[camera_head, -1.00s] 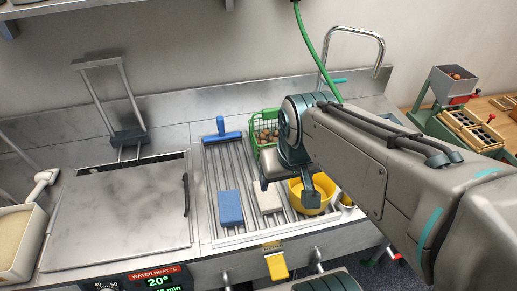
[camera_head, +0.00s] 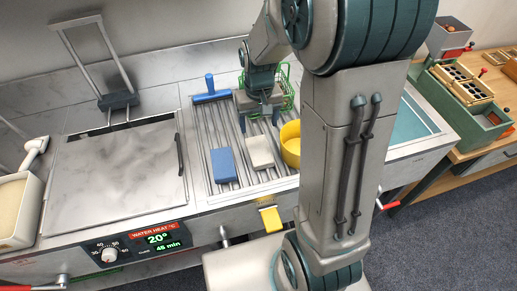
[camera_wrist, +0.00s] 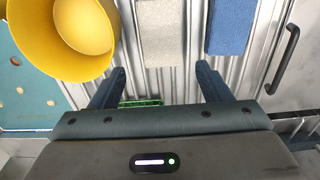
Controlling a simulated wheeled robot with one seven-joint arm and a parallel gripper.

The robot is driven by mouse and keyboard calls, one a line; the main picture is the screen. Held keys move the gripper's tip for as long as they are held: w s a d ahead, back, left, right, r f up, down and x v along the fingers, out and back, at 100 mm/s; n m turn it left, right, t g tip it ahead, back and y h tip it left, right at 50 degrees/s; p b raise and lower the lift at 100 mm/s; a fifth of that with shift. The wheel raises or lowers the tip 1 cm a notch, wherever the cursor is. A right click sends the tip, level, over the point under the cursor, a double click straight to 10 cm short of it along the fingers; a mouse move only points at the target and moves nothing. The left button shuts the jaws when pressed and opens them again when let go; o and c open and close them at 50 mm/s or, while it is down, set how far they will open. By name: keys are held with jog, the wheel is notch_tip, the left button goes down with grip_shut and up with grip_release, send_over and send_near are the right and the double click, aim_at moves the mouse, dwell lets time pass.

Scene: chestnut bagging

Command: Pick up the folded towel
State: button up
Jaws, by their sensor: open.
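A folded off-white towel-like pad (camera_head: 260,151) lies flat on the ribbed metal drainer (camera_head: 205,130). A similar blue pad (camera_head: 223,165) lies to its left; I cannot tell from looks alone which is the towel. My gripper (camera_head: 259,120) is open and empty, just behind the off-white pad in the head view. In the wrist view the off-white pad (camera_wrist: 160,32) lies beyond the gap between my open fingers (camera_wrist: 160,72), and the blue pad (camera_wrist: 231,27) lies beyond the right finger. My fingers do not seem to touch either pad.
A yellow bowl (camera_head: 291,144) stands close to the right of the off-white pad, partly hidden by my arm. A green basket (camera_head: 284,88) is behind my gripper. A blue-handled tool (camera_head: 211,88) lies at the drainer's back left. A lidded metal heater (camera_head: 115,168) is at the left.

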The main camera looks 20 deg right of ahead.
send_over(259, 149)
jog(key=f, duration=0.6)
jog(key=shift+w+d+f, duration=0.1)
jog(key=shift+w, duration=0.2)
jog(key=shift+s+f+p, duration=0.15)
jog(key=shift+f+p, duration=0.3)
jog(key=shift+f, duration=0.55)
jog(key=shift+s+f+p, duration=0.15)
jog(key=shift+f+p, duration=0.3)
jog(key=shift+f, duration=1.2)
jog(key=c, duration=0.8)
jog(key=shift+c, duration=0.2)
jog(key=shift+r, duration=0.1)
notch_tip(259, 149, up, 10)
jog(key=b, duration=0.1)
